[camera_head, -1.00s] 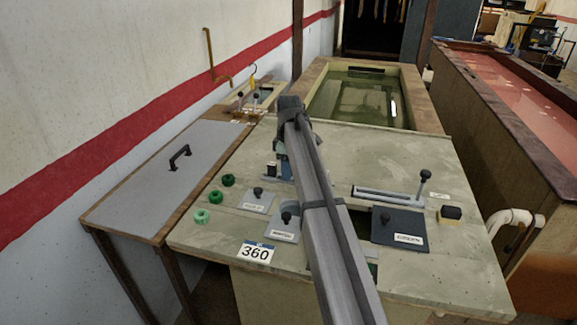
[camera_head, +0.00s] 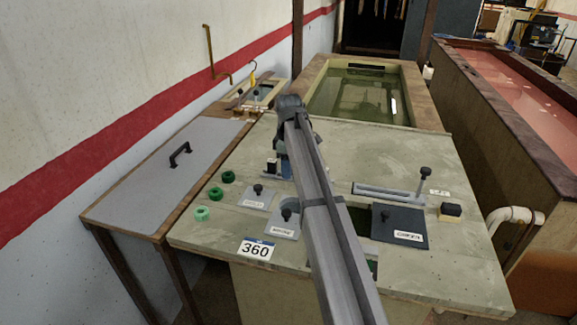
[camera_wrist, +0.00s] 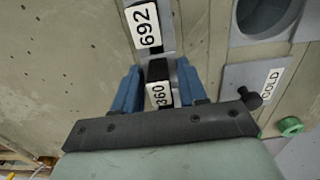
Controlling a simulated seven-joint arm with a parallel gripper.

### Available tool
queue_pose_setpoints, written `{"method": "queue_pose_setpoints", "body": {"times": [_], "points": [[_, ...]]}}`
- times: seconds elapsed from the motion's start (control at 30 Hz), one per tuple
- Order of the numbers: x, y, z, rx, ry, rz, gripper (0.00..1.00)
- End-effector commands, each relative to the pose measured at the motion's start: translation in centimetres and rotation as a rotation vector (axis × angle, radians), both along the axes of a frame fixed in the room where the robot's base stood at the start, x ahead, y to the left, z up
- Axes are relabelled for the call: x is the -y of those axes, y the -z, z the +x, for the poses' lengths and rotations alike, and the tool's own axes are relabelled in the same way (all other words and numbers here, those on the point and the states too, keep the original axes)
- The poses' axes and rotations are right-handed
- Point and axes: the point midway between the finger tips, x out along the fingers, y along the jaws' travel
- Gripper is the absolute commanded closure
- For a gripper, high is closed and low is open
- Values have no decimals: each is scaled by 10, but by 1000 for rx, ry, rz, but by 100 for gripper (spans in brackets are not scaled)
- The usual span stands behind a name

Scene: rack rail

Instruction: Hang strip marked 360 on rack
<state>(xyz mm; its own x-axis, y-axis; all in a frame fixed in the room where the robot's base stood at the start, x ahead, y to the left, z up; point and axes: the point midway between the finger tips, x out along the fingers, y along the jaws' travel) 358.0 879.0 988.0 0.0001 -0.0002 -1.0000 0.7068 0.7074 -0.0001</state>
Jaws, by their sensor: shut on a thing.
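In the wrist view, the dark strip with the white 360 label (camera_wrist: 158,95) sits between the blue fingers of my gripper (camera_wrist: 158,84), which is shut on it. A grey strip or holder marked 692 (camera_wrist: 144,25) lies just beyond it. In the head view, my arm hides most of the gripper (camera_head: 282,168) low over the bench, and the strip cannot be made out. A second 360 label (camera_head: 256,249) is on the bench's front edge. A brass-coloured rail (camera_head: 211,60) is on the left wall, with a yellow hook (camera_head: 252,74) beside it.
The bench (camera_head: 400,155) holds green rings (camera_head: 215,194), a plate labelled GOLD (camera_wrist: 255,82), a dark labelled plate (camera_head: 400,225) and a lever (camera_head: 422,180). A grey lid with a handle (camera_head: 180,154) is at left. A green liquid tank (camera_head: 355,95) lies behind.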

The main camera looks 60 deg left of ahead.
Motion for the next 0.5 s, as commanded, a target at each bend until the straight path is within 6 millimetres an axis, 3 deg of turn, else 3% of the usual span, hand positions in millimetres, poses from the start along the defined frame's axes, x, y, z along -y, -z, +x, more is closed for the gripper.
{"method": "queue_pose_setpoints", "body": {"times": [0.5], "points": [[0, 6, 0, 0, 0, 0, 80]]}}
